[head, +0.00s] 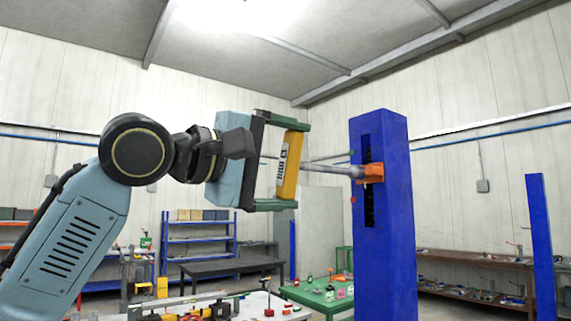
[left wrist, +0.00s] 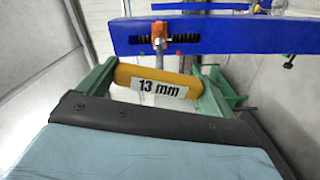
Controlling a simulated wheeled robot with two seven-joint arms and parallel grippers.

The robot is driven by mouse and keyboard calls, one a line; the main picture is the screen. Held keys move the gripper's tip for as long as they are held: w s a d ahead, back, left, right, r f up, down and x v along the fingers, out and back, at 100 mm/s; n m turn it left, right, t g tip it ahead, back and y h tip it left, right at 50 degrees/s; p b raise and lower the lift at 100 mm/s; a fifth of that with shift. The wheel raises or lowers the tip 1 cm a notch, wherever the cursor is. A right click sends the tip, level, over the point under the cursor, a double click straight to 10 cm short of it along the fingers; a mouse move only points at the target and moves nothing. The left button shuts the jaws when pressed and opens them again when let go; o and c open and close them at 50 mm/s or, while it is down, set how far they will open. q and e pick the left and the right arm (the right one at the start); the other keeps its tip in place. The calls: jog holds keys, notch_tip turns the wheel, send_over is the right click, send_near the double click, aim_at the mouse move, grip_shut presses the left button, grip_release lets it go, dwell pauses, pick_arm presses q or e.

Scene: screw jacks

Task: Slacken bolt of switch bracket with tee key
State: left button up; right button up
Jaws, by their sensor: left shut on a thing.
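My left gripper (head: 291,164) is shut on the yellow handle of the tee key (head: 289,166), with one green finger at each end. The handle reads "13 mm" in the left wrist view (left wrist: 152,88). The key's grey shaft runs level to the right, and its socket end meets the orange switch bracket (head: 374,173) on the tall blue post (head: 394,250). The bracket also shows in the left wrist view (left wrist: 159,31), at a dark slot in the post. The bolt is hidden behind the socket; I cannot tell how deeply it is seated. My right gripper is not in view.
A green table (head: 316,300) with small parts stands low behind the post. A cluttered bench (head: 190,299) is at the lower left, and blue shelving (head: 199,245) is behind it. Another blue post (head: 540,240) stands at the right. The air around the key is clear.

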pick_arm(q)
jog(key=shift+w+d, duration=0.15)
jog(key=shift+w, duration=0.05)
dwell(0.5)
jog(key=shift+w+d+p, duration=0.15)
jog(key=shift+d+p, duration=0.1)
jog(key=shift+p, duration=0.2)
dwell(0.6)
jog(key=n, duration=0.5)
jog(key=shift+n, duration=1.1)
jog(key=shift+r, duration=0.1)
jog(key=shift+a, duration=0.1)
